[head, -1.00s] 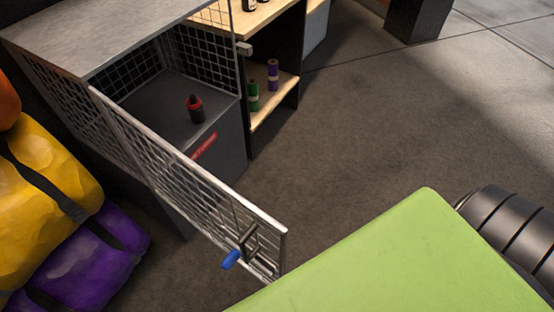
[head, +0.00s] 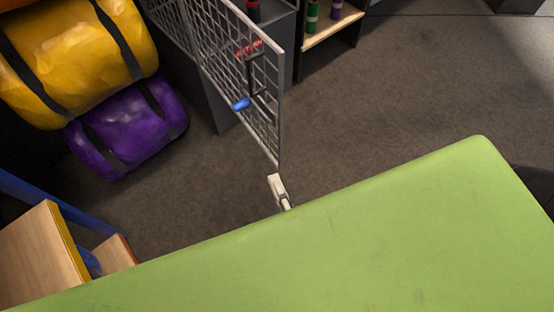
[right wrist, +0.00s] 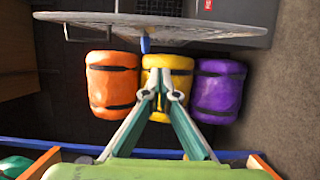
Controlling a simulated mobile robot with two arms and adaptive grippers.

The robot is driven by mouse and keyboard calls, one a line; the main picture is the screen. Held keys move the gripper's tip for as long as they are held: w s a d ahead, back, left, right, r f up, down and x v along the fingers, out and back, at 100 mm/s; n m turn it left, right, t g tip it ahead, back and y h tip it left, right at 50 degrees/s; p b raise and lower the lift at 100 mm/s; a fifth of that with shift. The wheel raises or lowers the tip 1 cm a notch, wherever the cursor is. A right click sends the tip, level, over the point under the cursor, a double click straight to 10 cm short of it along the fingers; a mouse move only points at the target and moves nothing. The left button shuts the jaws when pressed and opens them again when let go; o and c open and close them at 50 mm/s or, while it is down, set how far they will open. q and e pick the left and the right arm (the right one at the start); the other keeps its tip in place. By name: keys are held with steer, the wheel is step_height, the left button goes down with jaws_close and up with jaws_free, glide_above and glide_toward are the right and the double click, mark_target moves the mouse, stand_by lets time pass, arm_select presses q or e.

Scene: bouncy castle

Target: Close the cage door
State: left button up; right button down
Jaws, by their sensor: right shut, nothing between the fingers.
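The cage door (head: 225,55) is a wire-mesh panel in a metal frame, swung open from the dark cage. It bears a dark latch with a blue handle (head: 242,104). My right gripper (head: 273,179) is shut and empty, just below the door's lower corner in the head view and apart from the handle. In the right wrist view the gripper (right wrist: 158,68) points towards the door (right wrist: 200,27), which crosses the top almost edge-on, with the blue handle (right wrist: 145,44) just ahead of the fingertips. My left gripper is not in view.
Yellow (head: 85,50) and purple (head: 128,125) rolled bundles lie left of the door; an orange one (right wrist: 112,78) shows in the right wrist view. A broad green surface (head: 350,240) fills the foreground, hiding my right arm. A wooden box (head: 40,260) stands lower left. Floor right of the door is clear.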

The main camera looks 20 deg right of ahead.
glide_above(276, 141)
steer(key=s+a, duration=0.5)
steer(key=shift+w+d+p, duration=0.15)
steer(key=shift+w+d, duration=0.15)
steer(key=shift+d, duration=0.3)
steer(key=shift+w+d+p, duration=0.2)
steer(key=shift+w+d, duration=0.1)
steer(key=shift+d, duration=0.3)
steer(key=shift+w+d+p, duration=0.15)
steer(key=shift+w+d, duration=0.15)
steer(key=shift+d, duration=0.3)
